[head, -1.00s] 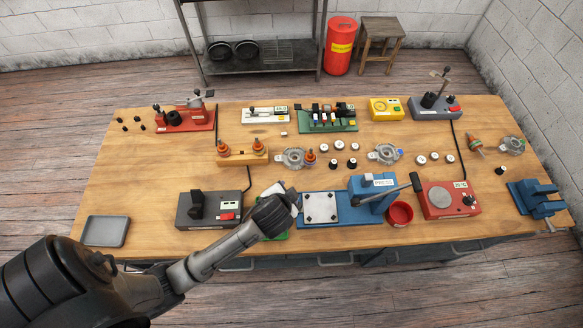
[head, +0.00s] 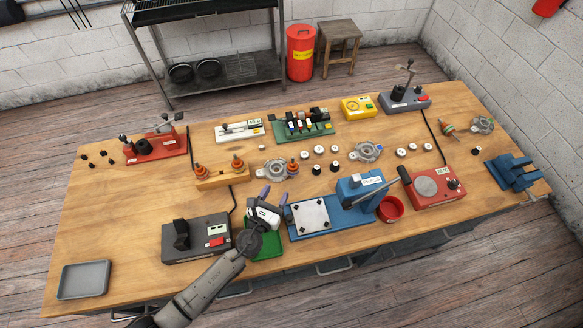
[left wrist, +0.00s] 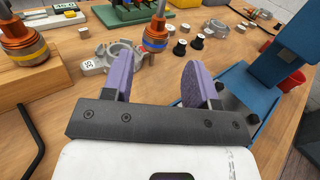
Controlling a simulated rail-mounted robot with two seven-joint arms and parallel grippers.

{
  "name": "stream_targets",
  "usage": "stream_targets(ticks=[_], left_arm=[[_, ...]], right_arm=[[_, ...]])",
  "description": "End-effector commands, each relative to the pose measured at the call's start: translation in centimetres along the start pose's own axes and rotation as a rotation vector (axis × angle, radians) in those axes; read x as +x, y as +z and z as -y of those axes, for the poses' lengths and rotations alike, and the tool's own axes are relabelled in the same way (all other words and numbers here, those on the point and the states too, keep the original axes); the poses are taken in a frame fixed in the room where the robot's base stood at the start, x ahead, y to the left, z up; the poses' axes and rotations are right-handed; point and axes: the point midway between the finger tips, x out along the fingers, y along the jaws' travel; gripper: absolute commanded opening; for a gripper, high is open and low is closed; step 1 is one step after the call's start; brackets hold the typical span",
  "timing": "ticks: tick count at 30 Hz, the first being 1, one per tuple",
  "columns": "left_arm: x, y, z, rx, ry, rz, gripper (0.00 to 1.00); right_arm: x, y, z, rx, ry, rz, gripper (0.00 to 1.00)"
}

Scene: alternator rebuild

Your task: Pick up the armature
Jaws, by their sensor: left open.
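Several copper-and-orange armatures are in view. Two stand upright on a wooden stand (head: 222,181): a left one (head: 201,170) and a right one (head: 237,163). A third armature (head: 292,168) stands on the table beside a grey housing (head: 273,171); in the left wrist view this armature (left wrist: 155,35) shows a blue band. A yellow-banded armature (left wrist: 22,38) stands on the wood at the left of that view. Another armature-like part (head: 447,130) lies tilted at the far right. My left gripper (head: 273,197) is open and empty, its purple fingers pointing toward the blue-banded armature, apart from it. My right gripper is not in view.
A blue press (head: 335,215) stands right of my left gripper, with a red bowl (head: 390,208) beyond it. A green tray (head: 266,250) lies below the gripper, and a dark tester (head: 190,242) stands to its left. Bare table lies at the left, near a grey tray (head: 84,280).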

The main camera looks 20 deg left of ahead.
Motion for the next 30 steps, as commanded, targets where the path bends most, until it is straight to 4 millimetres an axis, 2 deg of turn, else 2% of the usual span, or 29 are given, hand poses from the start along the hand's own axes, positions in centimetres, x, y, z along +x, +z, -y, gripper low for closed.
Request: stream_targets(ticks=[10,15,22,30], left_arm=[[5.9,0.0,0.0,0.002,0.002,0.003,0.53],[7.4,0.0,0.0,0.001,0.002,0.002,0.53],[8.5,-0.1,-0.1,0.000,0.003,0.002,0.53],[12.0,-0.4,-0.1,0.001,0.003,0.003,0.53]], right_arm=[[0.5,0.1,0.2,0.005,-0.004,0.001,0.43],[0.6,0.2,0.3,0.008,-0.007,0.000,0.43],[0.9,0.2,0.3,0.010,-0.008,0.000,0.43],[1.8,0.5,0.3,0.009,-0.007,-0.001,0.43]])
